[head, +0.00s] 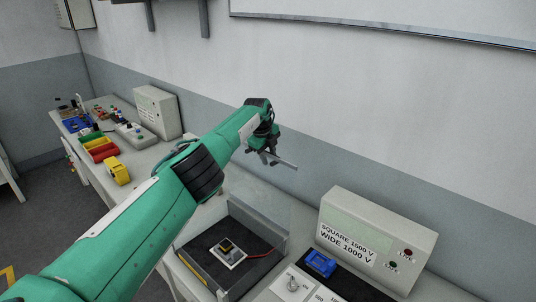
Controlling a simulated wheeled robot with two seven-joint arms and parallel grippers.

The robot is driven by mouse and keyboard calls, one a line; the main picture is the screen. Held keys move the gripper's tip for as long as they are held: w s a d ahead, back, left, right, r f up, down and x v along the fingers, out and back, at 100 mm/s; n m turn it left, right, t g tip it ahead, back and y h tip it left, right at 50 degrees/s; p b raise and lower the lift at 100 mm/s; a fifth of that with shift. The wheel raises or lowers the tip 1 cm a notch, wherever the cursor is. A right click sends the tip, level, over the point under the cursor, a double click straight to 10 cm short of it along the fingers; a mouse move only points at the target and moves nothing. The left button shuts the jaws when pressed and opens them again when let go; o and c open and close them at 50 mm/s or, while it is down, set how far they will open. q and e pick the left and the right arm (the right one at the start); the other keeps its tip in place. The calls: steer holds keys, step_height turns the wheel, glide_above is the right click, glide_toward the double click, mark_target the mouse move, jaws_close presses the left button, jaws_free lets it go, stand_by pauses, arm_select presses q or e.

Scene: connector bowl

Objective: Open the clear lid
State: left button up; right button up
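A low box (184,262) with a dark interior stands on the bench at the lower middle. A faint see-through panel, which looks like the clear lid (268,211), rises upright along the box's back edge, and the top of the box looks uncovered. Inside lies a small pale plate with a dark and yellow part (229,252) and a red wire. My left gripper (283,162) is in the air above and behind the box, apart from the lid as far as I can see. Its fingers are too small and edge-on to judge. My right gripper is out of view.
A grey box labelled "SQUARE 1500 V, WIDE 1000 V" (377,239) stands right of the open box. A blue connector (320,264) lies in front of it. Coloured bins (98,148), a yellow item (117,171) and another grey box (157,112) stand farther left. A wall runs behind.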

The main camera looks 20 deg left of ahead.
arm_select(q)
steer(key=shift+r, duration=0.1)
steer(key=shift+r, duration=0.15)
steer(key=shift+v, duration=1.25)
steer(key=b+v, duration=0.4)
steer(key=v, duration=0.7)
steer(key=shift+b, duration=0.4)
